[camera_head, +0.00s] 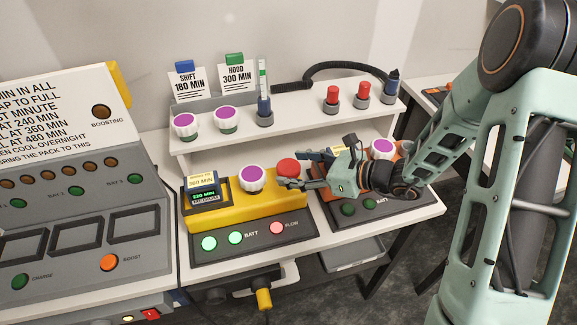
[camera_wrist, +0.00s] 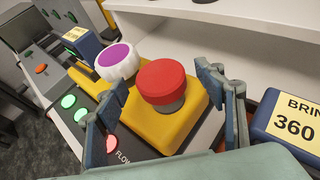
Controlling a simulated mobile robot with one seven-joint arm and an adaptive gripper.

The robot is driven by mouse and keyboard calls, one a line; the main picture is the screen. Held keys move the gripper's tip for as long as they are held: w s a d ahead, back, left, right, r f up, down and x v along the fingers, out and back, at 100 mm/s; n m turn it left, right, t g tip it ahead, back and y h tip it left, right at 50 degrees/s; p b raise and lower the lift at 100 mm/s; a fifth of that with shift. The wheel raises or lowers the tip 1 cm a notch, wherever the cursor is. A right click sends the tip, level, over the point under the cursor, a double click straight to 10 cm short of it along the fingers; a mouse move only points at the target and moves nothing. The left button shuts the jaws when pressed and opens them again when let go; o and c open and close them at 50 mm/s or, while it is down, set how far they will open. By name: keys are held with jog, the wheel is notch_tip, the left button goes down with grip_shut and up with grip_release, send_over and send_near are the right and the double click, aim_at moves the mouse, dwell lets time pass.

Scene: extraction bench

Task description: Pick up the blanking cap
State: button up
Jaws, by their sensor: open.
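A red round cap (camera_head: 288,167), which I take for the blanking cap, sits upright on the right end of a yellow unit (camera_head: 222,204). In the wrist view the red cap (camera_wrist: 162,82) stands on a grey stem on the yellow body (camera_wrist: 155,128). My gripper (camera_head: 301,169) is open beside the cap. In the wrist view its two fingers (camera_wrist: 160,85) stand apart, one on each side of the cap, with visible gaps. Two more red-topped pieces (camera_head: 332,95) (camera_head: 362,91) stand in grey holders on the shelf.
A white cap with purple top (camera_head: 251,179) stands just left of the red cap, close to a finger. A yellow-labelled blue block (camera_wrist: 290,122) is close on the right. The white shelf (camera_head: 290,119) rises behind. Lit buttons (camera_head: 235,238) line the front.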

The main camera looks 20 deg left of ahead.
jog(key=shift+a+f, duration=0.1)
jog(key=shift+a, duration=0.2)
jog(key=shift+c, duration=0.5)
jog(key=c, duration=1.2)
jog(key=shift+c, duration=0.2)
jog(key=shift+w+r, duration=0.1)
jog(key=shift+r, duration=0.1)
